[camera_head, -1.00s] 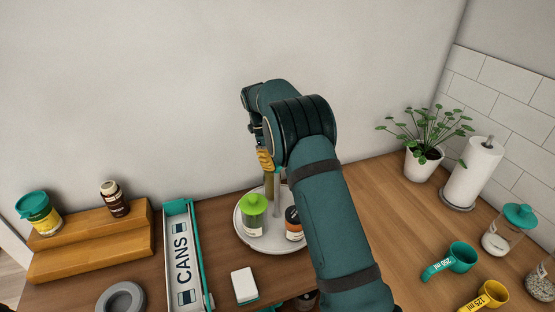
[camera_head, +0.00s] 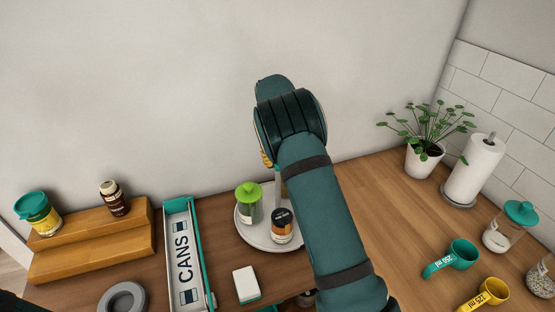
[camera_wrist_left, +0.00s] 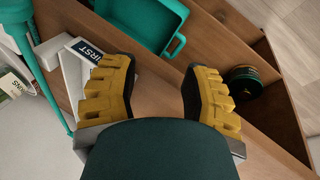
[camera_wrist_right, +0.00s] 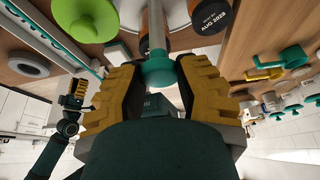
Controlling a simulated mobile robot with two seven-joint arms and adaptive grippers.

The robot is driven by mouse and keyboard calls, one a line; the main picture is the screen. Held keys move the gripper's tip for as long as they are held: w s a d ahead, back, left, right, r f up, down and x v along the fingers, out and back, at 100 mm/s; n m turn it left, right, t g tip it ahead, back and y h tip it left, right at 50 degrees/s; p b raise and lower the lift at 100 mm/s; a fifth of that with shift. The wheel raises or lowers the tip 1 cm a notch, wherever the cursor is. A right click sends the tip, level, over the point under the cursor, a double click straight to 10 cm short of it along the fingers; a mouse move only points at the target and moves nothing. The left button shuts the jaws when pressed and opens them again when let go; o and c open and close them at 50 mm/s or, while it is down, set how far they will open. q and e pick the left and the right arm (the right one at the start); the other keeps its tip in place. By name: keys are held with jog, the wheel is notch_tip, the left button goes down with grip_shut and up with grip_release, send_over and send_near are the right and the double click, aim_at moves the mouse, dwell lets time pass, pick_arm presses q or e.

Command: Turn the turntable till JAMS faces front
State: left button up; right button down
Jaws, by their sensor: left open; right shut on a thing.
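The round white turntable (camera_head: 243,232) sits on the counter, partly hidden behind my right arm. It carries a green-lidded jar (camera_head: 249,203) at left and a dark jar with an orange band (camera_head: 282,226) at front. A pale post (camera_head: 277,203) rises from it; its teal top (camera_wrist_right: 158,72) shows in the right wrist view. My right gripper (camera_wrist_right: 158,88) is shut on this post top, a jar (camera_wrist_right: 205,15) dated AUG 2028 just beyond. No JAMS label is readable. My left gripper (camera_wrist_left: 160,82) is open and empty, above a wooden surface, away from the turntable.
A wooden step shelf (camera_head: 95,245) is farther left. Measuring cups (camera_head: 460,257), a paper roll (camera_head: 473,170) and a plant (camera_head: 423,160) stand right.

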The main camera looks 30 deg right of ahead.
jog(key=shift+s+f+m+y, duration=0.15)
jog(key=shift+m+y, duration=0.1)
jog(key=shift+m, duration=0.45)
jog(key=shift+f+m+y, duration=0.15)
jog(key=shift+m+y, duration=0.1)
jog(key=shift+m, duration=0.95)
jog(key=c, duration=0.5)
grip_release()
jog(key=shift+r, duration=0.1)
jog(key=shift+c, duration=0.2)
jog(key=shift+r, duration=0.1)
jog(key=v, duration=0.7)
jog(key=shift+d+r, duration=0.15)
jog(key=shift+r, duration=0.1)
